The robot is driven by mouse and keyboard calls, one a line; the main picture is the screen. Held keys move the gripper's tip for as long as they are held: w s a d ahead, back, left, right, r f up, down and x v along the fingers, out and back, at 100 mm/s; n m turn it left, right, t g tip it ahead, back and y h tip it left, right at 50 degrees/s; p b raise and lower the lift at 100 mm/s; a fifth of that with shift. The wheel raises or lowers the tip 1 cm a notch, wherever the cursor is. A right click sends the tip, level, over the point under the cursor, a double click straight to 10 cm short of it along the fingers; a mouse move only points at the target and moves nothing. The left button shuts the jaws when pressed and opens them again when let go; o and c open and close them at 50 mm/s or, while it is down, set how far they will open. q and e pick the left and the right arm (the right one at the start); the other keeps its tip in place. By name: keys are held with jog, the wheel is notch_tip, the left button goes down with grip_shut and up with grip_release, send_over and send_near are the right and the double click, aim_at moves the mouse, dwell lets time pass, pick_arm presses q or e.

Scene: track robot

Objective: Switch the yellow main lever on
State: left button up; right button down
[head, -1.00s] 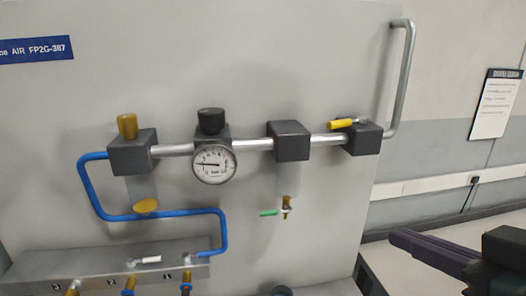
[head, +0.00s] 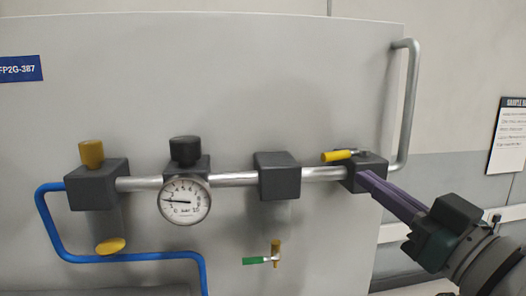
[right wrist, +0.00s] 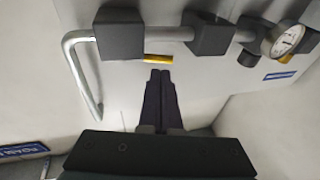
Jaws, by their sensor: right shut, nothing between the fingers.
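The yellow main lever (head: 337,155) sits on the dark valve block (head: 371,164) at the right end of the pipe. Its handle points left from the block, roughly along the pipe. My right gripper (head: 366,178) comes in from the lower right, its shut fingers overlapping the block's lower edge in the head view. In the right wrist view the lever (right wrist: 158,58) shows just beyond the shut, empty fingertips (right wrist: 160,75); whether they touch is unclear. My left gripper is out of view.
A round gauge (head: 186,201) and other dark blocks are on the pipe to the left. A bent grey pipe (head: 407,105) rises right of the valve block.

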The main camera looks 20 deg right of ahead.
aim_at(337, 158)
jog(key=w, duration=0.2)
jog(key=w+r+p, duration=0.1)
jog(key=w, duration=0.1)
jog(key=shift+w+p, duration=0.3)
jog(key=shift+w, duration=0.2)
jog(key=shift+a, duration=0.1)
jog(key=shift+w+a+b, duration=0.2)
jog(key=shift+w+b, duration=0.05)
jog(key=shift+w, duration=0.2)
jog(key=shift+w+a+b, duration=0.2)
jog(key=shift+w+b, duration=0.05)
jog(key=shift+w, duration=0.2)
jog(key=shift+f, duration=0.1)
